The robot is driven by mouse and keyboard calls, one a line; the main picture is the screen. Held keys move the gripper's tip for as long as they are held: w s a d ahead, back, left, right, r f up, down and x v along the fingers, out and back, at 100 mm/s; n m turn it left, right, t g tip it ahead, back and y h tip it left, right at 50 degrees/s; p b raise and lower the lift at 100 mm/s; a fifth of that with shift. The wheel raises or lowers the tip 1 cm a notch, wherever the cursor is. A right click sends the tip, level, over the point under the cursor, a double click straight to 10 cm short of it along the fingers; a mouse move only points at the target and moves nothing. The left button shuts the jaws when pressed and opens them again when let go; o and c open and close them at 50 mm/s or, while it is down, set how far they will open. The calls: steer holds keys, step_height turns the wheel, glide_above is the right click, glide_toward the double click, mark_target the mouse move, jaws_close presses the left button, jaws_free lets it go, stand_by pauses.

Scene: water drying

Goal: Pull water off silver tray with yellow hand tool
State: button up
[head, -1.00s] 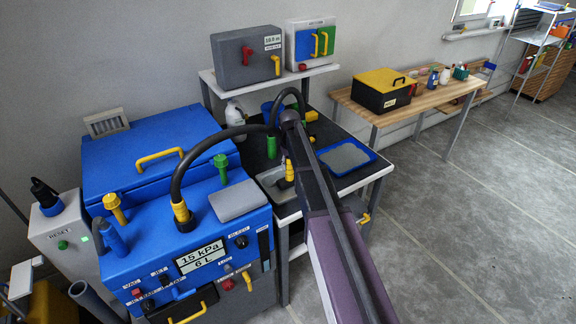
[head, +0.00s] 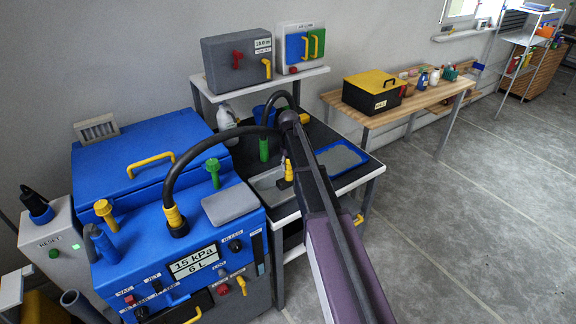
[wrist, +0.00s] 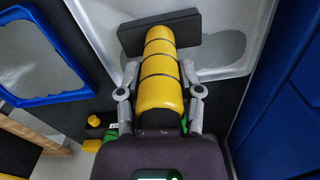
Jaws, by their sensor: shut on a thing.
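The yellow hand tool (wrist: 160,92) has a round yellow handle with black bands and a wide dark bar at its far end. My gripper (wrist: 160,68) is shut on its handle, one finger on each side. The tool is over the silver tray (wrist: 222,48), a shallow grey tray beyond and below it. I cannot tell whether the bar touches the tray floor.
A blue-rimmed tray (head: 366,164) lies to the right on the dark bench. The blue machine (head: 140,225) with a black hose (head: 180,178) stands to the left. A green-handled thing (head: 264,148) stands behind the silver tray. Open floor lies at the right.

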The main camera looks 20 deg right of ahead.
steer(key=shift+w+d, duration=0.3)
steer(key=shift+d, duration=0.45)
steer(key=shift+w+d, duration=0.25)
steer(key=shift+d, duration=0.5)
steer(key=shift+f, duration=0.1)
steer(key=shift+s, duration=0.1)
steer(key=shift+c, duration=0.4)
steer(key=shift+a, duration=0.15)
steer(key=shift+s+a, duration=0.25)
steer(key=shift+a, duration=0.55)
steer(key=shift+s+a, duration=0.2)
steer(key=shift+a, duration=0.55)
steer(key=shift+a, duration=0.1)
steer(key=shift+s+a, duration=0.35)
steer(key=shift+a, duration=0.45)
steer(key=shift+s+a, duration=0.3)
steer(key=shift+a, duration=0.45)
steer(key=shift+a, duration=0.1)
